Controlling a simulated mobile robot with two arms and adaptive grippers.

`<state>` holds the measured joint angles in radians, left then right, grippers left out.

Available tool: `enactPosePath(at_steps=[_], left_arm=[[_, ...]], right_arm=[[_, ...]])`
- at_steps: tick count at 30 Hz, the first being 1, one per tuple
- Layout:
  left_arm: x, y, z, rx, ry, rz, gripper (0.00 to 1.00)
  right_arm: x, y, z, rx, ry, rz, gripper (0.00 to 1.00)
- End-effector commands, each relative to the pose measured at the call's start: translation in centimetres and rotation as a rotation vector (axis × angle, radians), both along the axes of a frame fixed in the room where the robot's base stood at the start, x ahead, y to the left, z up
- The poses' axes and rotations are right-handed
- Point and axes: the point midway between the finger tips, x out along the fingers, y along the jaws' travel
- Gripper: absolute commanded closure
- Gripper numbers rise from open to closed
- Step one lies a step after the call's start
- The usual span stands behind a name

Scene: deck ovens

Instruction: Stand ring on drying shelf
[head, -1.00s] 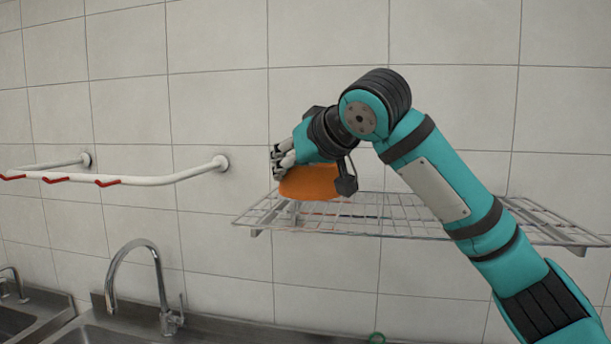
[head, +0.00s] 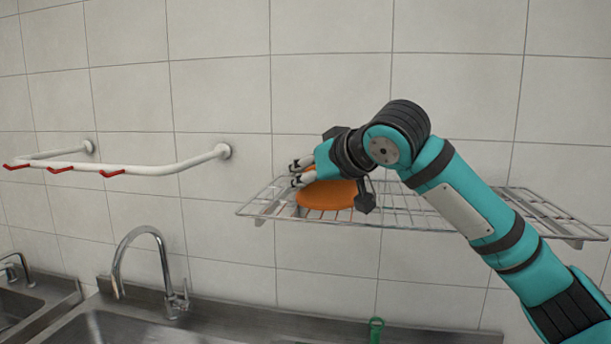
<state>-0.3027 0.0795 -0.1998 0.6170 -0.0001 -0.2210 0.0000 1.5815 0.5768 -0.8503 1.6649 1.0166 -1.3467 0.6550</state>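The ring is the orange rounded piece (head: 327,196) at the left part of the wire drying shelf (head: 400,218). Its lower edge is at the level of the shelf wires; whether it rests on them is unclear. My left gripper is not in view.
A white wall rail with red hooks (head: 160,170) is at the left. Below are a steel tap (head: 160,262), a sink (head: 110,328) and a small green item (head: 376,328) at the counter edge. The shelf's right part shows bare wires behind my arm.

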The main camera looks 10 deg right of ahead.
Motion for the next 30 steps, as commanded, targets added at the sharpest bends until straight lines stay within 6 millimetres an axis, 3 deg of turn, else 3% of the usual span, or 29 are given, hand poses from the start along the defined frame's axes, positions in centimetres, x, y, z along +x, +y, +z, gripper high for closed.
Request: enactPosePath(at_steps=[4,14,30], left_arm=[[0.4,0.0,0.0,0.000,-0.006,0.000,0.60],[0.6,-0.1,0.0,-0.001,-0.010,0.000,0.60],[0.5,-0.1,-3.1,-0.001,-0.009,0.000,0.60]], right_arm=[[0.0,0.0,0.0,0.000,0.000,0.000,0.69],[-0.3,-0.1,0.4,0.000,-0.001,0.000,0.69],[-8.6,-3.8,4.7,0.001,-0.004,-0.001,0.69]])
